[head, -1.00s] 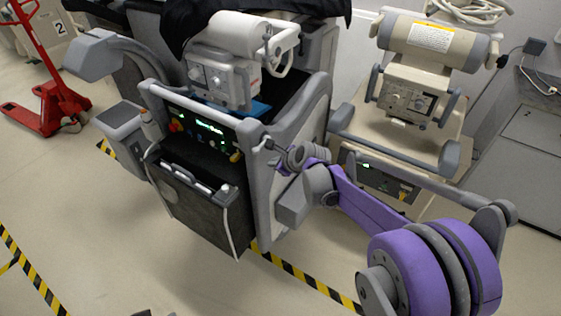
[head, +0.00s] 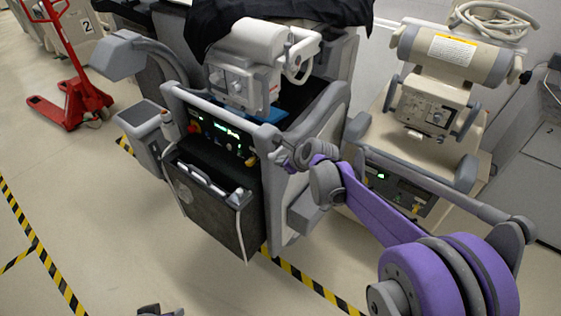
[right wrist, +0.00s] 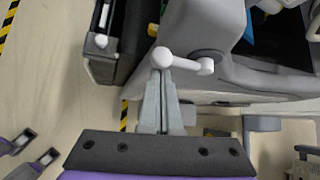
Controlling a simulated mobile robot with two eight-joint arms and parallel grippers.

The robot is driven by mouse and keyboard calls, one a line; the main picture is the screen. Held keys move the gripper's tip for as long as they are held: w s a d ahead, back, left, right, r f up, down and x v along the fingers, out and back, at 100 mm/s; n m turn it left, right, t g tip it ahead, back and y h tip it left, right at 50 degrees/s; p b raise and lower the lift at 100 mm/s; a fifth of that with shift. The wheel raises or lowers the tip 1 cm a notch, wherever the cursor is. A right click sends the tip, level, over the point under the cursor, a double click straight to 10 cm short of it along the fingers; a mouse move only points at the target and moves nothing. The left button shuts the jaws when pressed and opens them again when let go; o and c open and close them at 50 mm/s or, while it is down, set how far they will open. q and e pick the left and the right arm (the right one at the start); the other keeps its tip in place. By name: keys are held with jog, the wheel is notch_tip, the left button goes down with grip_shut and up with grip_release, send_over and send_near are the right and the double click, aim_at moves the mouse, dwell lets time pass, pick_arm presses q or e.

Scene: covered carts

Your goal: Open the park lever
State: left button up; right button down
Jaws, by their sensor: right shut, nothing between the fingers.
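The park lever (right wrist: 184,62) shows in the right wrist view as a short light-grey bar with a round white knob at its left end and a pivot on the grey cart body at its right. My right gripper (right wrist: 160,80) is shut and empty, its fingertips just below the knob; I cannot tell whether they touch it. In the head view my right gripper (head: 284,158) is at the front right corner of the covered cart (head: 335,100), where the lever is too small to make out. My left gripper (right wrist: 34,148) is low at the left, fingers apart.
A second cart (head: 440,195) with a beige device stands close on the right, behind my right arm. A red pallet jack (head: 70,100) stands at far left. Floor at front left is clear, with striped tape.

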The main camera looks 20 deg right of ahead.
aim_at(275, 154)
jog(key=shift+r+m+g+y, duration=0.3)
jog(key=shift+r+g+y, duration=0.1)
jog(key=shift+r+y, duration=0.15)
jog(key=g+y, duration=0.1)
jog(key=r+m+y, duration=0.1)
jog(key=d+r+m+g+y, duration=0.1)
jog(key=shift+w+r+g, duration=0.2)
jog(key=shift+w+g, duration=0.1)
jog(key=shift+w, duration=0.05)
jog(key=m+y, duration=0.1)
jog(key=w+d+r+g+y, duration=0.1)
jog(key=y, duration=0.1)
jog(key=r+m+g+y, duration=0.1)
jog(key=shift+w+d+r+m, duration=0.2)
jog(key=shift+w+d+m, duration=0.1)
jog(key=shift+d, duration=0.2)
dwell(0.5)
dwell(0.4)
